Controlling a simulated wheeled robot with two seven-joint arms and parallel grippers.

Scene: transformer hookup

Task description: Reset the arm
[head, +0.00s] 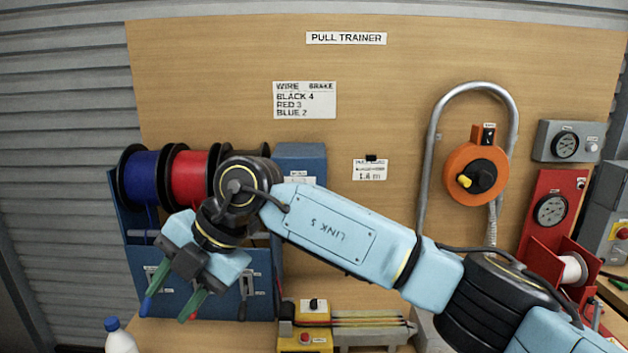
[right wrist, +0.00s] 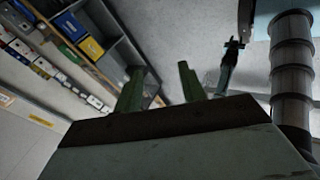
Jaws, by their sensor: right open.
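My right arm comes in from the lower right in the head view and reaches across to the left. Its gripper (head: 170,302) is in front of the blue spool rack, with its two green fingers pointing down and left. The fingers are apart with nothing between them. In the right wrist view the two green fingers (right wrist: 158,88) also stand apart and empty. My left gripper does not show in the head view.
A blue spool rack (head: 258,290) holds a blue spool (head: 141,178), a red spool (head: 189,178) and a partly hidden one. A white bottle (head: 120,340) stands at lower left. A yellow device (head: 304,338), an orange reel (head: 462,160) and red gauge stand (head: 548,205) are to the right.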

